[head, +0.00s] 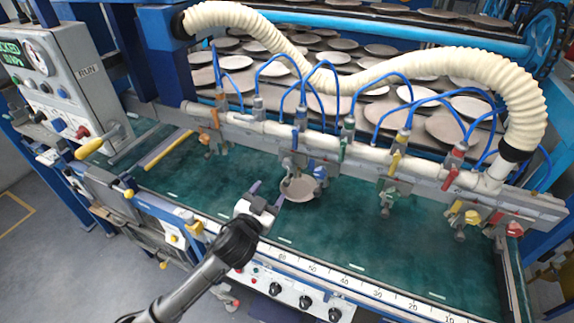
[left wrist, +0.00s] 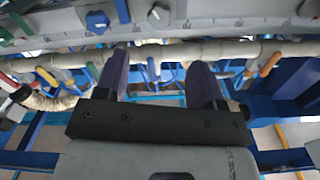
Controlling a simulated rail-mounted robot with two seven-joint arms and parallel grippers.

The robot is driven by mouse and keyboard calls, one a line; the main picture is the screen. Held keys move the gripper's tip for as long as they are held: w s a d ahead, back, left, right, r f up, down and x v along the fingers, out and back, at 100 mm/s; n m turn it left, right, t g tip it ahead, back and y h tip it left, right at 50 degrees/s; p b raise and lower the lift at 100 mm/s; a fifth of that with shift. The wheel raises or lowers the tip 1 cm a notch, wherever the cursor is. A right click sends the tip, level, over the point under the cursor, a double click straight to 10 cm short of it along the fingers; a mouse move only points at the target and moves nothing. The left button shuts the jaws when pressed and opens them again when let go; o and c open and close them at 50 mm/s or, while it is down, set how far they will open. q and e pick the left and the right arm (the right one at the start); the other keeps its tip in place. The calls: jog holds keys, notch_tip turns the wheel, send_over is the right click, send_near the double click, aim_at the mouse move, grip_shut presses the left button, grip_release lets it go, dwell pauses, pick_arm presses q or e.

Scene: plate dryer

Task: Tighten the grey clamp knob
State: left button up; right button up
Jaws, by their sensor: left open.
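My left gripper (head: 267,195) is open, with its two purple fingers apart and nothing between them. It is above the green belt, just left of and in front of a round plate (head: 298,195). The clamp with a small grey knob (head: 286,184) hangs from the pale rail by this plate, beside a blue knob (head: 320,171). In the left wrist view a grey knob (left wrist: 160,13) shows at the top, beyond the fingers (left wrist: 160,85) and right of a blue knob (left wrist: 97,20). I cannot tell surely which grey knob the task names. My right gripper is out of view.
Other clamps hang along the pipe rail (head: 375,153), with orange, yellow and red handles. Blue hoses arch above it, and a ribbed cream hose (head: 400,70) runs over racks of plates. A control box (head: 60,80) stands at left. The green belt (head: 340,235) is mostly clear.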

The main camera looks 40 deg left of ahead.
aim_at(287, 166)
pick_arm(q)
jog(key=b+x, duration=0.1)
jog(key=x, duration=1.2)
jog(key=shift+d, duration=0.1)
